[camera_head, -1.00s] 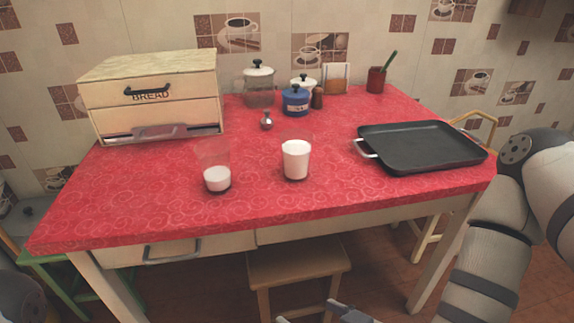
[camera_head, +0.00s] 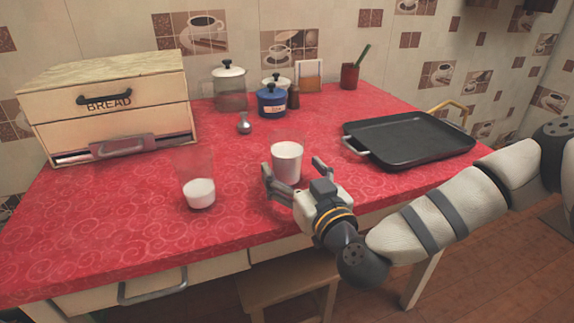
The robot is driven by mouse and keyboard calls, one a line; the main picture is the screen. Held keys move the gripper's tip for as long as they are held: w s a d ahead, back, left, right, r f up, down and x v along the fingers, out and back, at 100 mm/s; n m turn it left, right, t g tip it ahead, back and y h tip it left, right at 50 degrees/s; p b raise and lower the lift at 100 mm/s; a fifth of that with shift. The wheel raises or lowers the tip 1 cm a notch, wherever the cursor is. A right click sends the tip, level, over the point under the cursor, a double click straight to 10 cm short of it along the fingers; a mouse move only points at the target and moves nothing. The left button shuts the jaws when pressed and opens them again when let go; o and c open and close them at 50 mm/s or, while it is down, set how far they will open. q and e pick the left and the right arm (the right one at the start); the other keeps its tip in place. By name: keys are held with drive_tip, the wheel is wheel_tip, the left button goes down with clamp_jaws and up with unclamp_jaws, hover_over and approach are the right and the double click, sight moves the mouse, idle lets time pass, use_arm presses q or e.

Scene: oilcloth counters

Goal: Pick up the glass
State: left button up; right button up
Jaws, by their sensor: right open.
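Two clear glasses with white liquid stand upright on the red table. The right glass (camera_head: 287,163) is more than half full. The left glass (camera_head: 199,192) is filled only in its lower part and stands nearer the front edge. My right gripper (camera_head: 294,170) is open at the right glass, with one finger at its left side and the other at its right. I cannot tell whether the fingers touch the glass. My left gripper is not in view.
The red table (camera_head: 120,245) bears a bread box (camera_head: 110,105) at left and a black griddle pan (camera_head: 410,143) at right. Lidded jars, including a blue pot (camera_head: 271,102), stand at the back. A small metal shaker (camera_head: 244,124) stands behind the glasses. A stool (camera_head: 290,290) is below.

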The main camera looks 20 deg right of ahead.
sight(294, 156)
drive_tip(key=shift+w+a, duration=0.1)
drive_tip(key=shift+w, duration=0.45)
drive_tip(key=c, duration=1.6)
drive_tip(key=shift+r, duration=0.15)
drive_tip(key=shift+r, duration=0.55)
wheel_tip(294, 156, up, 2)
drive_tip(key=shift+r+p, duration=0.1)
drive_tip(key=shift+p, duration=0.35)
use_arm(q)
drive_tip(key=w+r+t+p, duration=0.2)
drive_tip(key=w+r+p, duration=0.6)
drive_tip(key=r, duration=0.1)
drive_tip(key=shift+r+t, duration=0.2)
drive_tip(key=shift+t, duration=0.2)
use_arm(e)
drive_tip(key=shift+s+r, duration=1.6)
drive_tip(key=shift+s, duration=0.75)
drive_tip(key=shift+s+r, duration=1.6)
drive_tip(key=shift+s, duration=0.7)
drive_tip(key=shift+s+r, duration=1.6)
drive_tip(key=shift+s, duration=0.75)
